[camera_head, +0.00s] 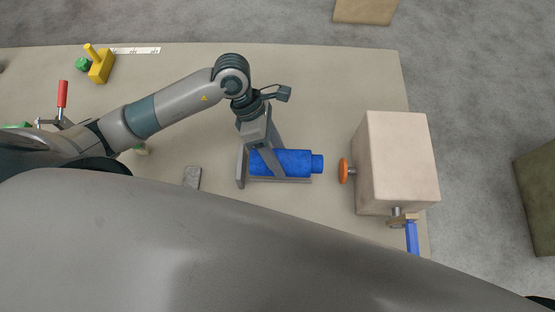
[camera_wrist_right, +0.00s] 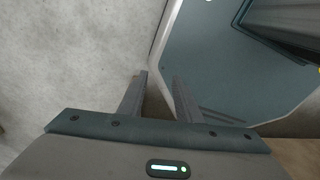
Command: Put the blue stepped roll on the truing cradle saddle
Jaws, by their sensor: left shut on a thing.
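The blue stepped roll (camera_head: 292,162) lies on its side in the head view, its narrower end pointing right. My left gripper (camera_head: 268,160) comes down over it from above and is shut on it. A grey frame, which looks like the truing cradle (camera_head: 241,168), stands at and below the roll, with an upright at the roll's left end. Whether the roll rests on the saddle or hangs just above it is hidden by the gripper and the roll. My right gripper (camera_wrist_right: 160,80) shows only in the right wrist view, its fingers apart with nothing between them.
A pale box (camera_head: 398,160) with an orange knob (camera_head: 343,171) on its left side stands right of the roll. A blue handle (camera_head: 412,238) is at its front. A grey block (camera_head: 192,177) lies left of the cradle. A yellow piece (camera_head: 100,68) sits far left. The table's back middle is clear.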

